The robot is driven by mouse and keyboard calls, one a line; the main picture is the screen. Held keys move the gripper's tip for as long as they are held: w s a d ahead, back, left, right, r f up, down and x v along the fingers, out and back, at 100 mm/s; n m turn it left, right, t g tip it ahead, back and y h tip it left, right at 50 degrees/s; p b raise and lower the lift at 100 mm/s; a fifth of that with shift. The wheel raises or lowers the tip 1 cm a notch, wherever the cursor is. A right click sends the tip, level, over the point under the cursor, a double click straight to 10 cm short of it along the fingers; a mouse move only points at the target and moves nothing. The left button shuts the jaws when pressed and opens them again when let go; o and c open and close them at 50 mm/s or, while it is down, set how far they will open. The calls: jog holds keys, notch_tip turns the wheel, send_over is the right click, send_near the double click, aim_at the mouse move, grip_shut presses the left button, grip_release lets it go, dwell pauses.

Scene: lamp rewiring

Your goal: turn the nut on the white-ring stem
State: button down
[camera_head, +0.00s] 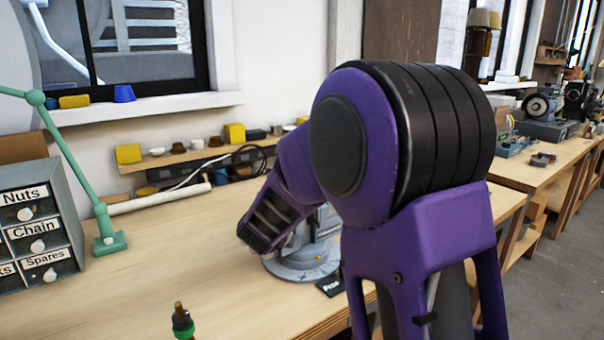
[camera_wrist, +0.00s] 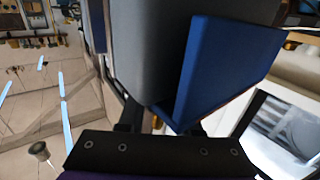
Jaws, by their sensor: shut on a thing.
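My gripper (camera_wrist: 160,128) shows only in part, at the bottom of the wrist view. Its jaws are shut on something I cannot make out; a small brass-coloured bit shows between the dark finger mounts. A large dark grey body and a blue slab (camera_wrist: 225,70) fill the view just beyond and hide the contact. In the head view my purple arm covers the gripper. A grey round base (camera_head: 300,268) with grey upright parts stands partly behind my arm. A stem with a green ring and brass tip (camera_head: 182,322) stands at the bottom edge. I see no white ring or nut clearly.
A drawer cabinet (camera_head: 38,225) and a green lamp arm (camera_head: 78,160) stand at the left. A shelf (camera_head: 185,158) with small parts runs along the wall. A dark labelled card (camera_head: 330,287) lies beside the grey base. The bench's left middle is clear.

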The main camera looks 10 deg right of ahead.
jog(key=shift+s+d+r+m+g+h+p, duration=0.15)
jog(key=shift+m+g+h+p, duration=0.3)
jog(key=shift+m+g+h, duration=0.25)
jog(key=shift+d+r+m+g+h+p, duration=0.15)
jog(key=shift+m+g+h+p, duration=0.3)
jog(key=shift+h, duration=0.35)
jog(key=shift+m+h, duration=0.25)
jog(key=shift+h, duration=0.05)
jog(key=c, duration=0.8)
grip_release()
jog(key=shift+o, duration=1)
jog(key=shift+f, duration=0.15)
notch_tip(320, 180, up, 10)
jog(key=shift+r+p, duration=0.1)
jog(key=shift+p, duration=0.85)
